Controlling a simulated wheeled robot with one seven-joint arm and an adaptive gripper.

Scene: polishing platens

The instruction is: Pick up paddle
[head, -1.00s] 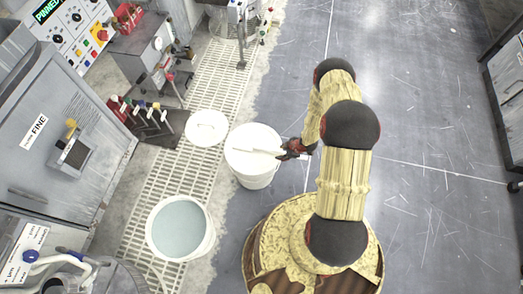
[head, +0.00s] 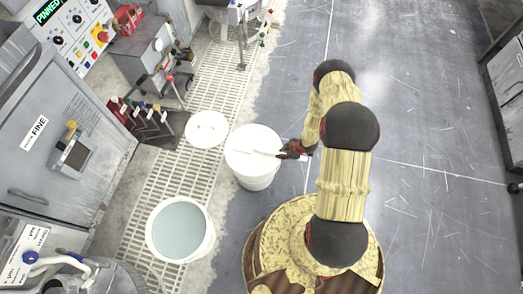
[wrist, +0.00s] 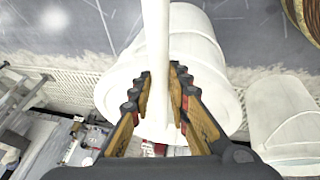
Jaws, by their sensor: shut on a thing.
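The paddle (head: 262,153) is a long white piece lying across the top of a white bucket (head: 257,182) in the head view. My gripper (head: 289,150) is at the right side of that bucket, on the paddle. In the wrist view, the paddle (wrist: 157,45) runs between the two fingers of my gripper (wrist: 160,85), which are shut on it. The bucket (wrist: 205,60) is behind the paddle there. I cannot tell whether the paddle touches the bucket.
An open bucket of pale liquid (head: 151,238) stands at the lower left on a floor grating. A round white lid or bucket top (head: 206,127) is behind. Rods with coloured handles (head: 150,120) stand beside a grey cabinet (head: 60,110). The floor to the right is clear.

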